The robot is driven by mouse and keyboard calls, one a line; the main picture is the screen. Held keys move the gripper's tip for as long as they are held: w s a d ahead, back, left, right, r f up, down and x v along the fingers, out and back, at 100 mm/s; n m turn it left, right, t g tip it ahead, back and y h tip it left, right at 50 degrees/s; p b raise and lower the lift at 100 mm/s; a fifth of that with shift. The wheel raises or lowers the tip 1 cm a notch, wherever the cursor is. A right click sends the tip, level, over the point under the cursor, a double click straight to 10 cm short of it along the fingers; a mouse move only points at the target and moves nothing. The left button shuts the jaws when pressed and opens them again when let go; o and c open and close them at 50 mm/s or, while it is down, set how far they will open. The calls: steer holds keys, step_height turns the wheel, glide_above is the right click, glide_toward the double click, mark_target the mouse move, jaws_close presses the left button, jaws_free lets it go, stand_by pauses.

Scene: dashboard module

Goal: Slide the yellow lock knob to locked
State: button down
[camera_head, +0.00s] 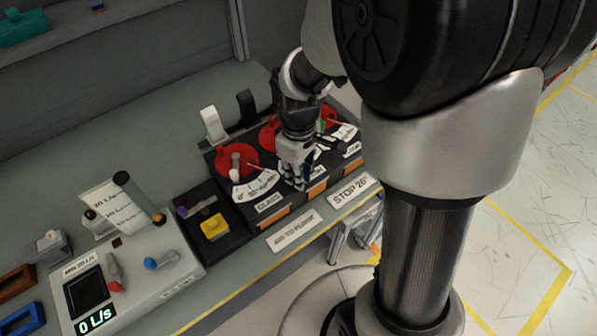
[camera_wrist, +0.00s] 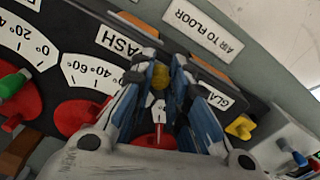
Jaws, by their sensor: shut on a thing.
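A small yellow knob (camera_wrist: 160,78) sits between my fingertips in the wrist view, on the dark panel between the label ending in "ASH" and the "GLASS" label. I take it to be the lock knob. My gripper (camera_wrist: 161,66) is shut on it, with one blue-sided finger on each side. In the head view my gripper (camera_head: 297,184) points down at the front of the dark panel, just right of the "GLASS" label (camera_head: 269,202). The fingers hide the knob there. I cannot read whether the knob stands at locked.
Red dials (camera_head: 237,160) with scales lie behind my gripper; one has a red pointer. A yellow block (camera_head: 213,227) sits on a dark plate to the left. A grey console (camera_head: 160,275) reads "0 L/s". Orange strips and white labels line the panel front.

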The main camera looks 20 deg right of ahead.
mark_target(284, 192)
steer(key=a, duration=0.2)
steer(key=s+a, duration=0.1)
steer(key=a, duration=0.1)
steer(key=shift+s+a, duration=0.1)
steer(key=shift+s, duration=0.1)
steer(key=c, duration=1.7)
jaws_free()
steer(key=shift+a, duration=0.1)
steer(key=shift+o, duration=0.8)
steer(key=shift+r, duration=0.1)
steer(key=shift+w+r, duration=0.1)
steer(key=shift+r, duration=0.25)
step_height(284, 192, up, 11)
